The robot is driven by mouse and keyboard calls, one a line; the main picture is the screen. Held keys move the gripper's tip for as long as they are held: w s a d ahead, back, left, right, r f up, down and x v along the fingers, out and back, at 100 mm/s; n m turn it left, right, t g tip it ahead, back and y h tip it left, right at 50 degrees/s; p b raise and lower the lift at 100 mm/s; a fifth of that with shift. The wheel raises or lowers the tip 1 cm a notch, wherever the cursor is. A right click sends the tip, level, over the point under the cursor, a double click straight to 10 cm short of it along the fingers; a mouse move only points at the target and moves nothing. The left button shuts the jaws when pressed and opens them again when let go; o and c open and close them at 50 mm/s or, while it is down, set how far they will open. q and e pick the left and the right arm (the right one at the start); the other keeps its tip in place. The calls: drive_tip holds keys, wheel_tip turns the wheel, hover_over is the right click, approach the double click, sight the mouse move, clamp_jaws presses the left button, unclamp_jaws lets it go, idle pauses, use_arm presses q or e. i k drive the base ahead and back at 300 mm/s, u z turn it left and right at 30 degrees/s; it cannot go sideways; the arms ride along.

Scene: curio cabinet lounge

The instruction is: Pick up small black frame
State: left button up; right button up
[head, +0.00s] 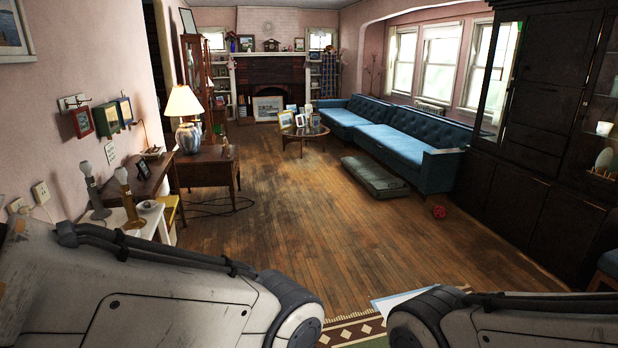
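A small dark frame (142,169) stands on the brown desk (158,180) against the left wall; it is small, but looks black-edged. Other dark frames stand on the fireplace mantel, one at its left (246,43) and one at its right (299,44). I cannot tell which frame is the task's. Both my arms show at the bottom, but neither gripper is in view.
A lamp (187,118) stands on a wooden table at left. The wooden floor (300,215) in the middle is clear.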

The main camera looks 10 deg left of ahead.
sight(143, 167)
drive_tip(key=u, duration=0.15)
drive_tip(key=i, duration=2)
drive_tip(key=u, duration=1.05)
drive_tip(key=i, duration=1.6)
drive_tip(key=k, duration=0.7)
drive_tip(key=z, duration=0.85)
drive_tip(key=k, duration=0.55)
drive_tip(key=z, duration=0.55)
drive_tip(key=i, duration=1.9)
drive_tip(key=u, duration=0.3)
drive_tip(key=i, duration=2)
drive_tip(key=u, duration=0.8)
drive_tip(key=i, duration=1.15)
drive_tip(key=u, duration=0.9)
